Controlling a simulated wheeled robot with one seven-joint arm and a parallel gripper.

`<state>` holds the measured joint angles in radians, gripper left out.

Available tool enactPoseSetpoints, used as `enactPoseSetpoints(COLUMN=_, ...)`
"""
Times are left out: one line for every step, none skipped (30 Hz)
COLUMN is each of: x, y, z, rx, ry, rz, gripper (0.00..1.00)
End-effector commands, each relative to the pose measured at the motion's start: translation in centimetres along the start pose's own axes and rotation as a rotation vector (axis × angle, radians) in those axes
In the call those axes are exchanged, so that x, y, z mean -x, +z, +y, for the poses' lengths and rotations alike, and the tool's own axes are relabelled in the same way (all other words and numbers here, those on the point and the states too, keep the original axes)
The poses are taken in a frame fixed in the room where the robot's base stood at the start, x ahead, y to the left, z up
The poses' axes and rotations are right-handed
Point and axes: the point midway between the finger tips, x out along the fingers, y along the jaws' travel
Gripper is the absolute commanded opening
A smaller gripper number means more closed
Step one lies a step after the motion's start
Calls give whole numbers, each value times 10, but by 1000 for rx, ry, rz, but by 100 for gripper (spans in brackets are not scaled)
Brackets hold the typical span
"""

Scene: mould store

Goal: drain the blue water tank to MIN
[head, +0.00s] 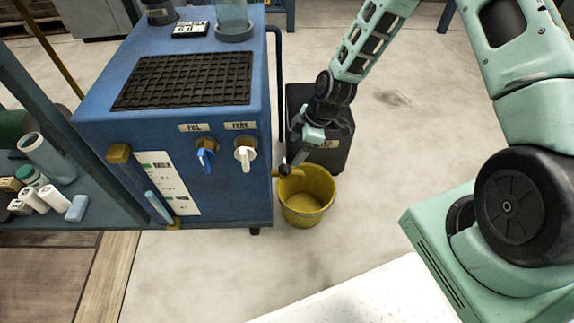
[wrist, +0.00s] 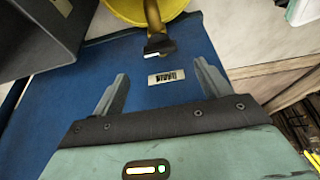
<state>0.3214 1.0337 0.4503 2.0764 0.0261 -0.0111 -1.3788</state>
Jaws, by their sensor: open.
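The blue tank (head: 225,210) stands at left. Its sight tube (head: 160,207) leans beside a white scale plate (head: 182,190); pale blue shows in the tube's lower part, but the markings are too small to read surely. A brass drain tap (wrist: 153,14) with a dark handle (wrist: 160,48) sticks out of the tank's right side, above a yellow bucket (head: 306,205). My gripper (wrist: 161,70) is open and empty, its fingers spread either side of a small label (wrist: 166,77) on the tank, close to the tap handle but apart from it in the wrist view.
A blue fill valve (head: 206,152) and a white valve (head: 244,155) sit on the tank's front. A dark box (head: 337,155) stands behind the bucket. A shelf with jars and rolls (head: 45,160) is at left. The floor right of the bucket is clear.

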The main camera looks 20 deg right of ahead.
Motion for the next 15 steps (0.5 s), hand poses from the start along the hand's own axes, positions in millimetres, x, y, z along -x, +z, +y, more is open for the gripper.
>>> enactPoseSetpoints(x=-16, y=2, z=-1, rx=1, ry=-3, rz=0, gripper=76)
enactPoseSetpoints(x=-22, y=1, z=-1, rx=2, ry=-3, rz=0, gripper=76)
enactPoseSetpoints(x=-30, y=1, z=-1, rx=1, ry=-3, rz=0, gripper=76)
enactPoseSetpoints(x=-36, y=1, z=-1, rx=1, ry=-2, rz=0, gripper=76)
enactPoseSetpoints(x=-41, y=1, z=-1, rx=1, ry=-2, rz=0, gripper=76)
enactPoseSetpoints(x=-48, y=1, z=-1, rx=1, ry=-2, rz=0, gripper=76)
enactPoseSetpoints(x=-52, y=1, z=-1, rx=1, ry=-2, rz=0, gripper=76)
enactPoseSetpoints(x=-56, y=1, z=-1, rx=1, ry=-1, rz=0, gripper=76)
enactPoseSetpoints(x=-61, y=1, z=0, rx=1, ry=-1, rz=0, gripper=76)
enactPoseSetpoints(x=-64, y=1, z=0, rx=1, ry=-1, rz=0, gripper=76)
enactPoseSetpoints(x=-67, y=1, z=-1, rx=0, ry=-2, rz=0, gripper=76)
enactPoseSetpoints(x=-70, y=1, z=-1, rx=0, ry=-2, rz=0, gripper=76)
enactPoseSetpoints(x=-72, y=0, z=-1, rx=0, ry=-2, rz=0, gripper=76)
enactPoseSetpoints(x=-73, y=0, z=0, rx=0, ry=-1, rz=0, gripper=76)
enactPoseSetpoints(x=-74, y=0, z=0, rx=0, ry=-1, rz=0, gripper=76)
